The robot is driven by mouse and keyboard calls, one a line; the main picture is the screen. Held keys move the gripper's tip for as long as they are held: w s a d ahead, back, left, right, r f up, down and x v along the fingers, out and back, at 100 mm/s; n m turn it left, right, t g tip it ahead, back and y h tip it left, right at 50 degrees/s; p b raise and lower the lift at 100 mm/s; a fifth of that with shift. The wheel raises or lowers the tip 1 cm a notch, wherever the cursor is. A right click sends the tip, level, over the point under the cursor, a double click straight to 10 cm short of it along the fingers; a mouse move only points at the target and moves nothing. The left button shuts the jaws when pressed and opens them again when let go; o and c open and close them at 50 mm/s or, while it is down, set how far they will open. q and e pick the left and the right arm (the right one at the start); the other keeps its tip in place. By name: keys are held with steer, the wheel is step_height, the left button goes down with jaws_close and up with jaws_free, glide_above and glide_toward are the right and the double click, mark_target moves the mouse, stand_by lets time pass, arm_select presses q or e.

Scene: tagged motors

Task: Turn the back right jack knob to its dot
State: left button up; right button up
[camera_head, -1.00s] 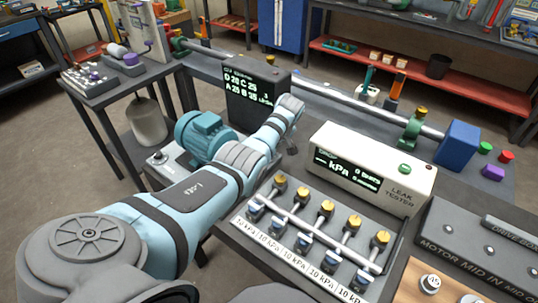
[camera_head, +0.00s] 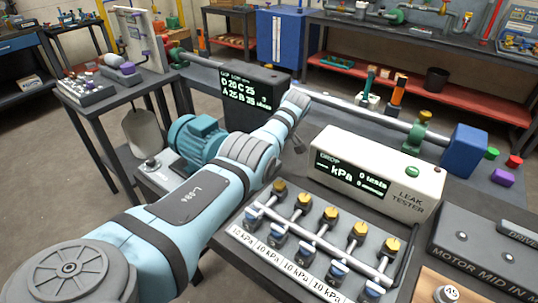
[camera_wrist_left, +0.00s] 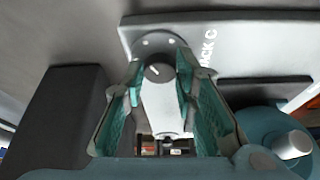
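In the left wrist view a round dark knob (camera_wrist_left: 158,71) with a pale pointer line sits at a pale plate (camera_wrist_left: 240,38) lettered "ACK C", its first letter cut off. Small round marks show on the plate just beyond the knob; I cannot tell which is its dot. My left gripper (camera_wrist_left: 160,88) is open, its teal-padded fingers on either side of the knob; contact is not clear. A pale block (camera_wrist_left: 163,112) also lies between the fingers. My right gripper is out of view.
The teal motor (camera_head: 197,139) stands left of my left wrist. A dark display box (camera_head: 250,98) is behind it. The white leak tester (camera_head: 408,181) and a row of brass-topped valves (camera_head: 330,214) stand to the right. A dark block (camera_wrist_left: 60,120) is close beside the left finger.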

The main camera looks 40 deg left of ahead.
arm_select(q)
steer(key=o, duration=0.5)
steer(key=shift+c, duration=0.2)
steer(key=v, duration=1.2)
steer(key=shift+a, duration=0.15)
